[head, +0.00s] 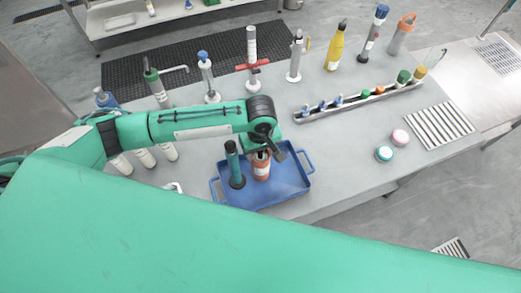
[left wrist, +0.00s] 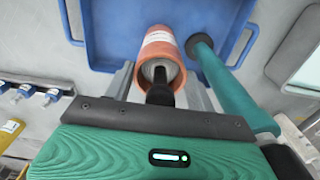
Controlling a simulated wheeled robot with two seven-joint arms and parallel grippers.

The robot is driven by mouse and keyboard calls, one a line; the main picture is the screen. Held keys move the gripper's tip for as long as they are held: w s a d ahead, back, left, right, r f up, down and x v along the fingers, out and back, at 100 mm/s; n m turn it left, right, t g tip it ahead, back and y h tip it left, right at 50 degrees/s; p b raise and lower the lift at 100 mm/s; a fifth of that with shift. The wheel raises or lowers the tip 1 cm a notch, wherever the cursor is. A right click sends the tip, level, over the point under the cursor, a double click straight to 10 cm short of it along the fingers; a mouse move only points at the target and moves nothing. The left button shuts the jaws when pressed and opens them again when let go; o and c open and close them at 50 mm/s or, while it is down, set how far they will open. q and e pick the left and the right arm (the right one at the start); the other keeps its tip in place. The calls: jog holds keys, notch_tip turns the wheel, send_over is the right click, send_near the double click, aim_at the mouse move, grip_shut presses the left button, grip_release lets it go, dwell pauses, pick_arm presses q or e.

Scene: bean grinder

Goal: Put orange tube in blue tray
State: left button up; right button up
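The orange tube (head: 261,171), with a white label, is at the blue tray (head: 289,186), on the tray's inner area, next to a dark green upright tube (head: 236,166). My left gripper (head: 272,156) is at the orange tube's upper end. In the left wrist view, the orange tube (left wrist: 158,45) lies between the two grey fingers (left wrist: 158,82), with a grey and black part at its near end. I cannot tell whether the fingers press on it. The green tube (left wrist: 222,86) is close on the right there. My right gripper is out of view.
A grey rack (head: 345,106) with several small capped items lies right of the tray. Several upright tools and a yellow bottle (head: 335,48) stand along the table's back. A ribbed white plate (head: 438,125) and two small round jars (head: 384,153) are at the right. The table between tray and jars is clear.

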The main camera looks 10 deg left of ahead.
pick_arm(q)
jog(key=o, duration=0.3)
jog(key=shift+r, duration=0.45)
notch_tip(320, 180, up, 10)
jog(key=b, duration=0.3)
jog(key=shift+d+r, duration=0.1)
jog(key=shift+r, duration=0.15)
jog(key=shift+r+b, duration=0.3)
jog(key=shift+r, duration=0.1)
